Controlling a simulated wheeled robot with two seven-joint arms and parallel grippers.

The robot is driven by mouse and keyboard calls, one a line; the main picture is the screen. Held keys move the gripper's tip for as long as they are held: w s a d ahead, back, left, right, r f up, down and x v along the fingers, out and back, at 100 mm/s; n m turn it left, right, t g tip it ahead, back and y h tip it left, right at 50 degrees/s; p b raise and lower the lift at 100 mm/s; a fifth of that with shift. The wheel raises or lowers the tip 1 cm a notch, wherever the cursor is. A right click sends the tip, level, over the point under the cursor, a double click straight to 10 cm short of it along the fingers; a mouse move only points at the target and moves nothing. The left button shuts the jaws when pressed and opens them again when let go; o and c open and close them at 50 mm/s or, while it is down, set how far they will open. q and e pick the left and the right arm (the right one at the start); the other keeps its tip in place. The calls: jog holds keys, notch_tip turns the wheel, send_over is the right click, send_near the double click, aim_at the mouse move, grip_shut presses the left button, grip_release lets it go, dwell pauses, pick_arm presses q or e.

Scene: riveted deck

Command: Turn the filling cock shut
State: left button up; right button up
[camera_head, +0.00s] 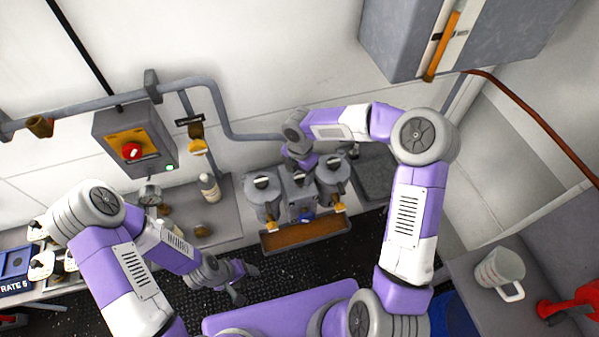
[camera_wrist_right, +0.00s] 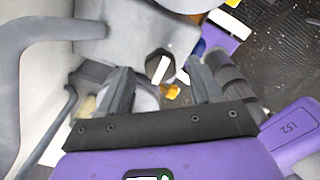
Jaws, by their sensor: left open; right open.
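A grey twin-cylinder machine (camera_head: 264,200) stands on the counter against the back wall, with orange-handled taps low on its front. On the middle block between its cylinders is a dark round knob with a white bar, seen in the right wrist view (camera_wrist_right: 160,66). No label shows which part is the filling cock. My right gripper (camera_head: 300,168) points down over the middle block. In the right wrist view its open jaws (camera_wrist_right: 162,85) have the knob between and beyond them; contact cannot be told. My left gripper (camera_head: 247,284) is open and empty above the dark floor mat.
A brown tray (camera_head: 335,229) sits before the machine. A white bottle (camera_head: 209,188) stands left of it. A control box with a red knob (camera_head: 132,151) and a yellow-handled valve (camera_head: 197,146) hang on the wall. A white mug (camera_head: 499,268) stands at right.

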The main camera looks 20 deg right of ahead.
jog(key=shift+f, duration=0.4)
jog(key=shift+c, duration=0.4)
jog(key=c, duration=1)
